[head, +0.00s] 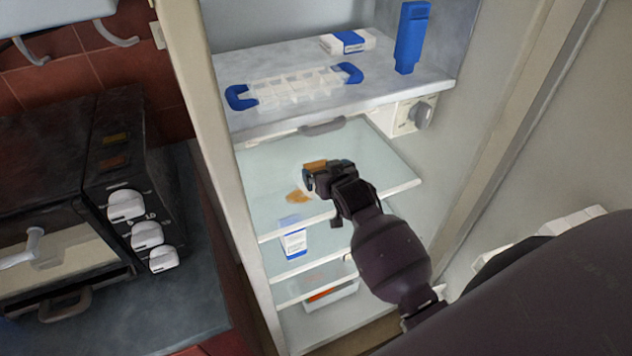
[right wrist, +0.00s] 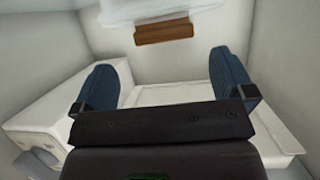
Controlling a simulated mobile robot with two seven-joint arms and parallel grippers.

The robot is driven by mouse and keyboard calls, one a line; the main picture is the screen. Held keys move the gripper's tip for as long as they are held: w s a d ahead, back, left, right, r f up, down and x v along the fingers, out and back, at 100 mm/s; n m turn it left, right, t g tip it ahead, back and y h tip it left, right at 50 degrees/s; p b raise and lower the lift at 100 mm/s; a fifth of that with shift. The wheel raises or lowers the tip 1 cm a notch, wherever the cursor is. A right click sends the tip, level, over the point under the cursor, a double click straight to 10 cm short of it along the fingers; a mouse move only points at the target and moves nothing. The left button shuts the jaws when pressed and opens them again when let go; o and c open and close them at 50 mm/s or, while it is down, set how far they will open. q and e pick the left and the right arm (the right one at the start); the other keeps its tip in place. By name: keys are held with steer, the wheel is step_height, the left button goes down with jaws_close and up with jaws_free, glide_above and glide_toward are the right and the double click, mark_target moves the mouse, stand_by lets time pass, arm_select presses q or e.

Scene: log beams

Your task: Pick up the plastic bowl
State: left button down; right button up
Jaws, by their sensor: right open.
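A pale, see-through rounded shape that looks like the plastic bowl (head: 300,181) is on the upper glass shelf inside the fridge, partly hidden by my right gripper. My right gripper (head: 325,173) is over that shelf, close to the bowl and overlapping it in the head view. In the right wrist view its blue fingers (right wrist: 168,60) are spread apart with nothing between them. A translucent edge (right wrist: 160,14), probably the bowl, lies beyond the fingertips, with a brown block (right wrist: 164,32) just below it. I cannot tell whether the gripper touches the bowl. My left gripper is out of view.
An orange-brown patch (head: 298,196) shows by the bowl. The freezer shelf (head: 390,85) above holds an ice tray (head: 297,90), a white-and-blue box (head: 347,43) and a blue bottle (head: 411,38). A carton (head: 293,243) stands below. A toaster oven (head: 65,190) is outside, left.

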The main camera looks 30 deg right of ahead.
mark_target(317, 164)
steer(key=shift+a+p+x, duration=0.2)
steer(key=shift+p+x, duration=0.15)
steer(key=shift+x, duration=2.45)
steer(key=c, duration=1.3)
